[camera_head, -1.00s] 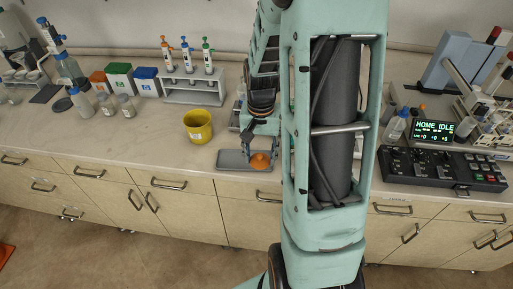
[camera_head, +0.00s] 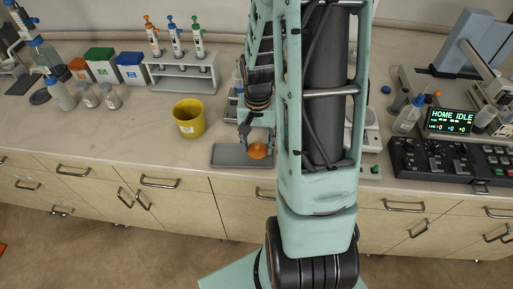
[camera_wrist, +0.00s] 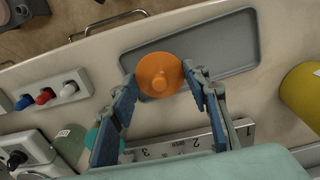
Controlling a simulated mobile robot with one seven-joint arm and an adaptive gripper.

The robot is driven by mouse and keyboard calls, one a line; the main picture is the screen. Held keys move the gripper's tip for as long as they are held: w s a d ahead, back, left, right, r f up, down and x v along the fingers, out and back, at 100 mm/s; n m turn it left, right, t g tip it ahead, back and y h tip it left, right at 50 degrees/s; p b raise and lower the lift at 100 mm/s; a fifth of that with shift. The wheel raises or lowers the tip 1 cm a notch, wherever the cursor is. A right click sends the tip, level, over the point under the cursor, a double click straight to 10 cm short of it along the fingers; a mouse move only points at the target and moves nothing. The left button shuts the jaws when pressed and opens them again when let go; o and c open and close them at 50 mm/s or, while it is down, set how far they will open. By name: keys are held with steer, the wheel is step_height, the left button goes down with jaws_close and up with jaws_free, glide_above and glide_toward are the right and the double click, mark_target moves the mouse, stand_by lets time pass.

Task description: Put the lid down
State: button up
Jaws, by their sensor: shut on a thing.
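The orange round lid (camera_wrist: 160,75) is between the fingertips of my gripper (camera_wrist: 158,88) in the wrist view. My gripper is shut on the lid. In the head view the lid (camera_head: 257,151) shows as an orange disc beneath my gripper (camera_head: 244,138), over the grey tray (camera_head: 228,158). In the wrist view the lid overlaps the near part of the tray (camera_wrist: 225,48). I cannot tell whether the lid touches the tray.
A yellow bucket (camera_head: 188,118) stands left of the tray. A pipette rack (camera_head: 182,72) is behind it. A ruler-like strip (camera_wrist: 185,143) lies close to my gripper. A black control panel (camera_head: 440,158) is at the right. The counter's front left is clear.

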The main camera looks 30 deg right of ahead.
mark_target(257, 150)
steer(key=shift+w+f+b, duration=0.1)
steer(key=shift+f+b, duration=0.65)
steer(key=shift+f, duration=0.75)
steer(key=shift+f, duration=0.2)
steer(key=o, duration=0.8)
steer(key=shift+o, duration=0.2)
step_height(257, 150, up, 12)
steer(key=shift+r, duration=0.2)
